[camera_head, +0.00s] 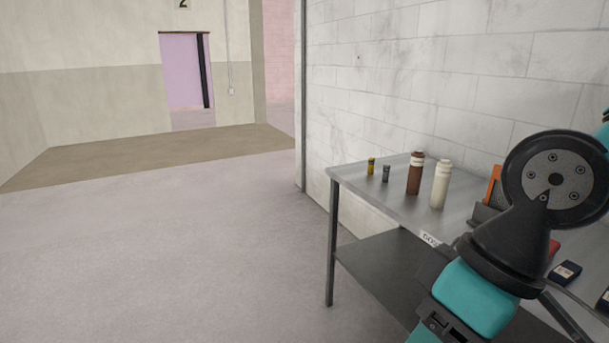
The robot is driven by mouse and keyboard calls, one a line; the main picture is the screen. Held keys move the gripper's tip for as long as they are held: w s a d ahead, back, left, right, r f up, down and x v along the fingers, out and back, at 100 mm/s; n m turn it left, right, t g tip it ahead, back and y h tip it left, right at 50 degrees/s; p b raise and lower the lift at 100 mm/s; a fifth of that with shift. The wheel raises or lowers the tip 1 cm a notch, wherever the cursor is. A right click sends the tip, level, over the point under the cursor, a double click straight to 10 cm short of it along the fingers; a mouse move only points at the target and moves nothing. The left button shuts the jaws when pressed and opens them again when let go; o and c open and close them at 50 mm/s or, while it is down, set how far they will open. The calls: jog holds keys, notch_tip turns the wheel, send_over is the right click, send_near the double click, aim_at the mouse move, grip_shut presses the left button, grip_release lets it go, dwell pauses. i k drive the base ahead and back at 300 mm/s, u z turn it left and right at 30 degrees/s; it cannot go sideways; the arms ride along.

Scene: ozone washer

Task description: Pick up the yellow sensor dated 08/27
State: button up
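A small yellow cylinder (371,166) with dark parts stands upright near the far left corner of the metal table (352,177). It may be the yellow sensor, but no date can be read on it at this size. A small dark grey cylinder (386,173) stands just right of it. My teal and black arm fills the lower right of the view. My gripper's fingers do not show, so I cannot see what they hold.
A brown bottle (415,173) and a cream bottle (440,184) stand right of the small cylinders. An orange item (494,186) and a dark labelled box (565,273) lie farther right, partly near my arm. A block wall (420,90) backs the table. The floor (170,250) at left is clear.

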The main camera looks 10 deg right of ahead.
aim_at(371, 161)
jog(key=u, duration=0.85)
jog(key=i, duration=2.25)
jog(key=z, duration=0.5)
jog(key=i, duration=0.9)
jog(key=z, duration=1.55)
jog(key=i, duration=0.65)
jog(key=z, duration=0.5)
